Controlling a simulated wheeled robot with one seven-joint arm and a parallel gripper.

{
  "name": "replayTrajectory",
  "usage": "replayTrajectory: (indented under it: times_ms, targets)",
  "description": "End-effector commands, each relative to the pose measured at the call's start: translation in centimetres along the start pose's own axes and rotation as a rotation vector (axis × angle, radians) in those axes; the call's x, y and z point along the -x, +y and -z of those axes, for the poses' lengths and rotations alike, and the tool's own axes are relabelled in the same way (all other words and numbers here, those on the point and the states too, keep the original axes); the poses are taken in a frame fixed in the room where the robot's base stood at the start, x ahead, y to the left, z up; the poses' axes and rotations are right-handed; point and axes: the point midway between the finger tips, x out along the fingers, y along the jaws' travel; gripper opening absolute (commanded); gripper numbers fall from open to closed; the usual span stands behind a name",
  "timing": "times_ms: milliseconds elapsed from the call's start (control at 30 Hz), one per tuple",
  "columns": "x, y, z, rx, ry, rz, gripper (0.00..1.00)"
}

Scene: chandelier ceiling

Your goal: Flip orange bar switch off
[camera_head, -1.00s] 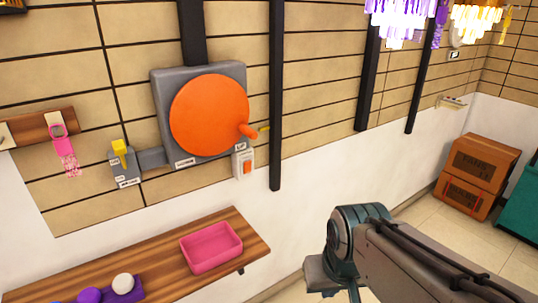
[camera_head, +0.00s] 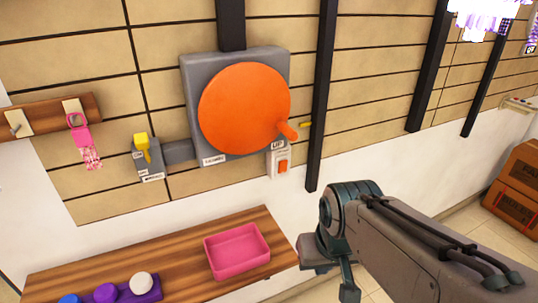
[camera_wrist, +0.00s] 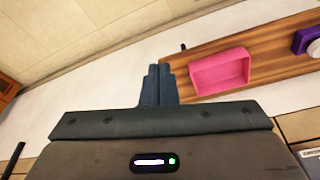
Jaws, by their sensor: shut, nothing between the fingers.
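A white wall plate with an orange bar switch (camera_head: 283,167) is on the wall, just below and right of a large orange disc (camera_head: 245,108) with an orange handle. The bar's on or off position is too small to tell. My gripper (camera_wrist: 160,70) shows in the wrist view with its dark fingers together and empty, pointing toward the white wall beside the shelf. In the head view my arm reaches in from the lower right, apart from the switch. The orange switch is not seen in the wrist view.
A grey box with a yellow lever (camera_head: 143,145) is left of the disc. A black vertical post (camera_head: 320,100) stands right of the switch. Brown boxes (camera_head: 515,190) stand far right.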

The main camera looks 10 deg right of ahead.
Motion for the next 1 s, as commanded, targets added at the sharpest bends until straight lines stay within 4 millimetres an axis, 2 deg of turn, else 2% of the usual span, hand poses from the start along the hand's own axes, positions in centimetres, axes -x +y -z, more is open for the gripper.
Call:
replayTrajectory:
  times_ms: [267, 367, 467, 633, 800, 900, 1000]
  targets:
    - [-0.1, 0.0, 0.1, -0.007, 0.002, 0.004, 0.00]
    - [-0.6, -0.5, 1.3, -0.065, 0.020, 0.041, 0.00]
    - [-1.5, -1.2, 4.0, -0.205, 0.060, 0.125, 0.00]
    - [-2.9, -1.6, 11.9, -0.578, 0.166, 0.325, 0.00]
    - [-3.8, 0.4, 19.5, -0.938, 0.269, 0.493, 0.00]
    - [-4.0, 1.9, 22.6, -1.091, 0.312, 0.560, 0.00]
    - [-4.1, 3.0, 24.4, -1.187, 0.340, 0.602, 0.00]
